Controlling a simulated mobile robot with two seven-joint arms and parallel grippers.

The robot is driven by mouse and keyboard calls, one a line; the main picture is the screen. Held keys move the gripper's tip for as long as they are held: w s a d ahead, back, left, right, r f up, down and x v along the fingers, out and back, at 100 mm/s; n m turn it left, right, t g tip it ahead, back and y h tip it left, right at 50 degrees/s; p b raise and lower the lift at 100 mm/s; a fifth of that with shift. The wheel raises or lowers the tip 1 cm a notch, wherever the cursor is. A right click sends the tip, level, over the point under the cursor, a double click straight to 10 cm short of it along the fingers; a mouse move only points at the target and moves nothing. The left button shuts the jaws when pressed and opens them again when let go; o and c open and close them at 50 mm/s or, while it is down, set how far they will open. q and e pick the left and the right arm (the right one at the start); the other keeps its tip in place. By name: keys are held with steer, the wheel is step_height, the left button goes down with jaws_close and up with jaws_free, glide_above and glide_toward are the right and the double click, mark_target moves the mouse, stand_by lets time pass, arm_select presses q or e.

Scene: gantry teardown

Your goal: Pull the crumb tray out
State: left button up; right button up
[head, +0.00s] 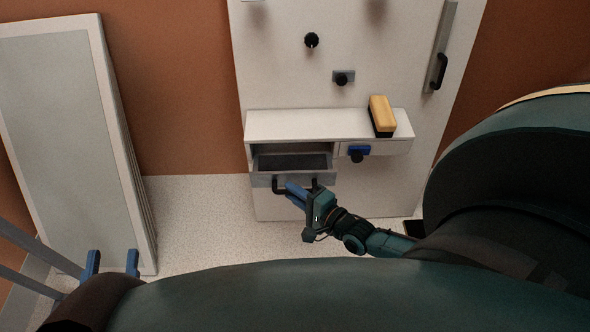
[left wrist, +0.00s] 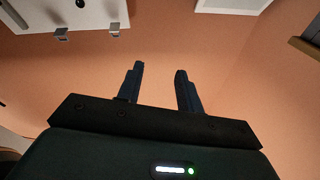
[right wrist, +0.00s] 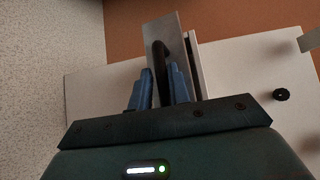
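The crumb tray (head: 320,180) is a light drawer with a dark inside, in the left bay of the white shelf unit, and it stands partly pulled out. Its black bar handle (head: 276,185) is on the front. My right gripper (head: 292,191) is at the handle. In the right wrist view, the blue fingers (right wrist: 160,78) are closed in on both sides of the black handle (right wrist: 161,50). The tray front (right wrist: 176,35) stands just beyond. My left gripper (head: 112,262) is open and empty at the lower left, far from the tray; it also shows in the left wrist view (left wrist: 157,78).
A yellow and black brush (head: 381,115) lies on the white shelf (head: 300,125). Black knobs and a door handle are on the panel above. A large pale panel (head: 60,120) leans at the left. Speckled floor is clear between.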

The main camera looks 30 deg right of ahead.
steer(key=shift+o, duration=0.2)
steer(key=shift+d, duration=0.1)
arm_select(q)
steer(key=a+n+g+y+p, duration=0.1)
steer(key=y+p, duration=0.1)
steer(key=p, duration=0.1)
steer(key=shift+w+a, duration=0.1)
steer(key=shift+w, duration=0.1)
arm_select(e)
steer(key=v, duration=1.3)
steer(key=shift+s, duration=0.1)
